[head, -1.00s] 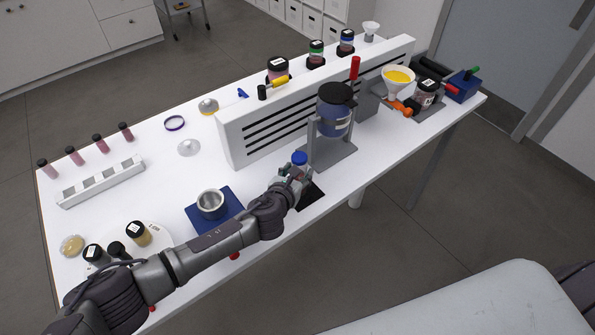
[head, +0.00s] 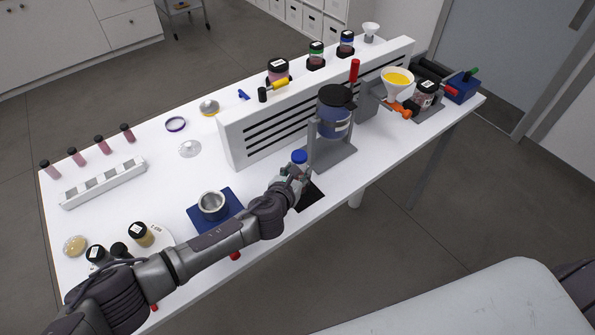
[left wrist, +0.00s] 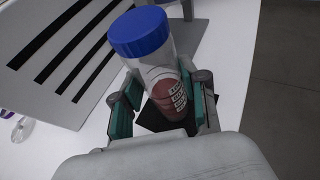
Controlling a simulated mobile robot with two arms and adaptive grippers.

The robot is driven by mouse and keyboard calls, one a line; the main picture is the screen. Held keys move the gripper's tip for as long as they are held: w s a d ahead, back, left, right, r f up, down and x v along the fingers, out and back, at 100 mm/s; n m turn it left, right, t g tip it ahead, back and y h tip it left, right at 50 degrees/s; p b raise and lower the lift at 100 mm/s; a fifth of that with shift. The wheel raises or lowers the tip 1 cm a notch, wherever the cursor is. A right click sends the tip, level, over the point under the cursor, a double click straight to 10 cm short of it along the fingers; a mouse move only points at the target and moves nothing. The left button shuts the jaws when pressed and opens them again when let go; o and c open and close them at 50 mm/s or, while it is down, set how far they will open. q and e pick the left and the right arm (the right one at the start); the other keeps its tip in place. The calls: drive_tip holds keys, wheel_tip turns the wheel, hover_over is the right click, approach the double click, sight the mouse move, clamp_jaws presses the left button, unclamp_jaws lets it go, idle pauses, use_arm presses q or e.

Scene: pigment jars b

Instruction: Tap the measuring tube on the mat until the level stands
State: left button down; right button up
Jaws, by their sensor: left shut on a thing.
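The measuring tube (left wrist: 158,60) is a clear tube with a blue cap and printed marks, with dark red pigment in its lower part. My left gripper (left wrist: 163,108) is shut on it, a finger on each side. In the head view my left gripper (head: 296,176) hides most of the tube, and only its blue cap (head: 299,157) shows clearly. The black mat (head: 312,196) lies below the gripper near the table's front edge. It also shows behind the tube in the left wrist view (left wrist: 148,119). I cannot tell whether the tube's bottom touches the mat. My right gripper is not in view.
A grey stand with a blue jar (head: 334,122) stands just right of the tube. A slotted white panel (head: 240,148) runs behind. A metal cup (head: 211,204) sits on a blue base (head: 233,201) to the left. A white rack (head: 104,183) stands far left.

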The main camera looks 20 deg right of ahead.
use_arm(q)
drive_tip(key=c, duration=0.9)
unclamp_jaws()
drive_tip(key=shift+f, duration=0.1)
drive_tip(key=shift+f+b, duration=0.5)
drive_tip(key=shift+f, duration=0.15)
drive_tip(key=shift+r, duration=0.1)
clamp_jaws()
drive_tip(key=shift+r+p, duration=0.65)
drive_tip(key=shift+p, duration=0.2)
unclamp_jaws()
drive_tip(key=shift+f, duration=0.1)
